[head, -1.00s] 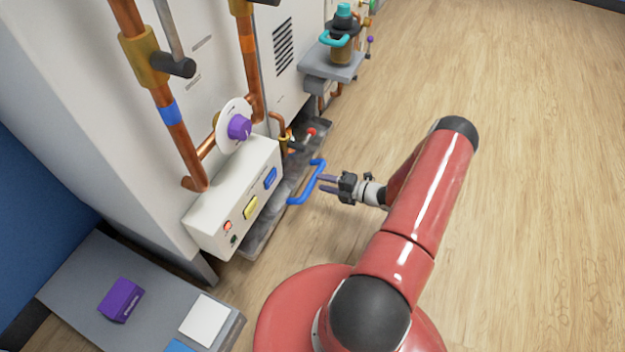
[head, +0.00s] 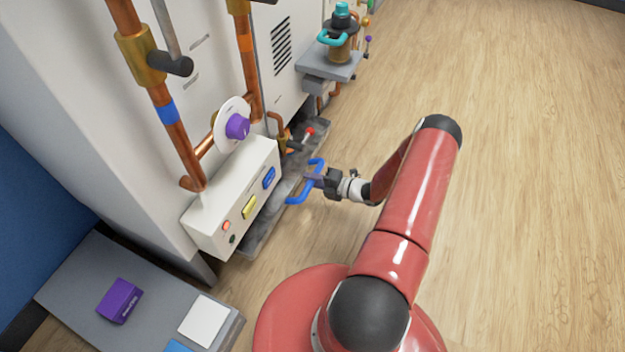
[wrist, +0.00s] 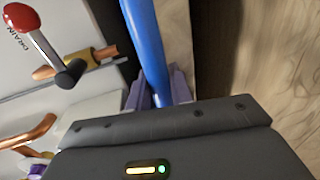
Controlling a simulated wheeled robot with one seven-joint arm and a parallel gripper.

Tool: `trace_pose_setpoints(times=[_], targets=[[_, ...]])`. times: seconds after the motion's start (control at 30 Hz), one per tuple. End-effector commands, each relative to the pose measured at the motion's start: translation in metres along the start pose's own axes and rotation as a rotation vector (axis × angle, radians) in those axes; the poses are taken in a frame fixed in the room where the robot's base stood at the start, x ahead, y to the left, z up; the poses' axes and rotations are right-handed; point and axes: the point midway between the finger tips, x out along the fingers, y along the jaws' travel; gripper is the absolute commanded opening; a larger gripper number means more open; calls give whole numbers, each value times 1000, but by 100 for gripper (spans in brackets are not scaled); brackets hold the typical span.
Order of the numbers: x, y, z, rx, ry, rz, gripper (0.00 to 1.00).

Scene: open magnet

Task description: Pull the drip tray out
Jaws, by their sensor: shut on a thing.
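The drip tray (head: 254,243) is a grey, low tray at floor level under the white cabinet, partly hidden by the control box above it. Its blue bar handle (head: 298,198) stands out from its front side. My gripper (head: 313,180) is at the middle of the handle, its purple fingers shut around the bar. In the wrist view the blue handle (wrist: 147,45) runs down between the purple fingers (wrist: 160,92), and its lower end is hidden behind the gripper body.
A white control box (head: 235,200) with coloured buttons sits above the tray. A red-tipped drain lever (head: 309,131) and copper pipes are close behind the handle. A grey shelf (head: 335,70) holds a teal-handled vessel.

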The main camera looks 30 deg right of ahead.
Motion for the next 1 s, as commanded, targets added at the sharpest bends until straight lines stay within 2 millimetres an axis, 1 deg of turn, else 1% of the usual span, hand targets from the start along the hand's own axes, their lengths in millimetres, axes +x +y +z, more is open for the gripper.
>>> trace_pose_setpoints(times=[0.23, 0.37, 0.47, 0.57, 0.8, 0.9, 1.0], targets=[[-2, -1, 0, 0, 0, -1, 0], [-12, -3, 0, 1, -1, -2, 0], [-26, -6, 0, 1, -2, -3, 0], [-47, -10, 1, 1, -3, -4, 0], [-102, -22, 1, 1, -4, -4, 0], [-122, -26, 0, 1, -3, -4, 0], [-137, -29, 0, 1, -2, -2, 0]])
